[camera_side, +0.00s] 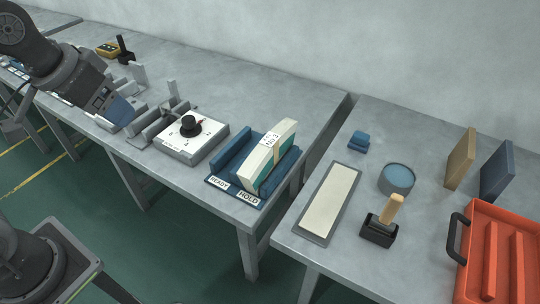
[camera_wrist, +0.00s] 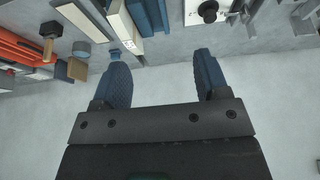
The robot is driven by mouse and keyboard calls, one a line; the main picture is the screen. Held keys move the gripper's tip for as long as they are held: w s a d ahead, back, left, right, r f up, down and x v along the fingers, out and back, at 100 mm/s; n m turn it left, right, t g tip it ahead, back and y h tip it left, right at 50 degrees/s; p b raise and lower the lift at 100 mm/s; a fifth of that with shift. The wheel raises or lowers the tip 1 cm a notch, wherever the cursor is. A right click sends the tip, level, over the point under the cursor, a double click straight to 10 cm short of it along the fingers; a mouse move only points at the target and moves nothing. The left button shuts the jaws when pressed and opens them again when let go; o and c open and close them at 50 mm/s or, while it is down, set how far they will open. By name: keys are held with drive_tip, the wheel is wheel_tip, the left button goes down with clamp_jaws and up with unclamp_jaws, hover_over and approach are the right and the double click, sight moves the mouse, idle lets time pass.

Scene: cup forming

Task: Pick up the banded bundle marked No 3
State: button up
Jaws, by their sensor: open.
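The banded bundle marked No 3 (camera_side: 268,155) is a cream and teal stack with a white label band. It stands tilted in the blue rack (camera_side: 233,152), on the side by the HOLD label (camera_side: 248,198); the slot by the READY label (camera_side: 219,182) looks empty. In the wrist view the bundle (camera_wrist: 122,28) shows at the top, beyond the left fingertip, beside the blue rack (camera_wrist: 148,14). My gripper (camera_wrist: 160,60) is open with nothing between its blue fingers. In the side view my gripper (camera_side: 116,110) is at the upper left, well left of the bundle and apart from it.
A white box with a black knob (camera_side: 190,137) stands between my gripper and the rack. Grey metal fixtures (camera_side: 160,120) stand left of it. Across a table gap are a cream strip tray (camera_side: 331,199), a round blue-topped tin (camera_side: 397,179), a wooden-handled tool (camera_side: 382,222) and an orange crate (camera_side: 500,250).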

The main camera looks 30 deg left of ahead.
drive_tip(key=w+d+g, duration=0.1)
drive_tip(key=w+d, duration=0.3)
drive_tip(key=w, duration=0.6)
drive_tip(key=g, duration=0.3)
approach(270, 141)
drive_tip(key=f, duration=0.7)
drive_tip(key=shift+w+d+f, duration=0.1)
drive_tip(key=shift+w+f, duration=0.05)
drive_tip(key=shift+w, duration=0.1)
drive_tip(key=shift+w+f, duration=0.2)
drive_tip(key=shift+f, duration=0.8)
drive_tip(key=shift+w+f, duration=0.15)
drive_tip(key=shift+f, duration=0.85)
drive_tip(key=shift+w+f, duration=0.2)
drive_tip(key=shift+f, duration=0.8)
drive_tip(key=shift+r, duration=0.1)
clamp_jaws()
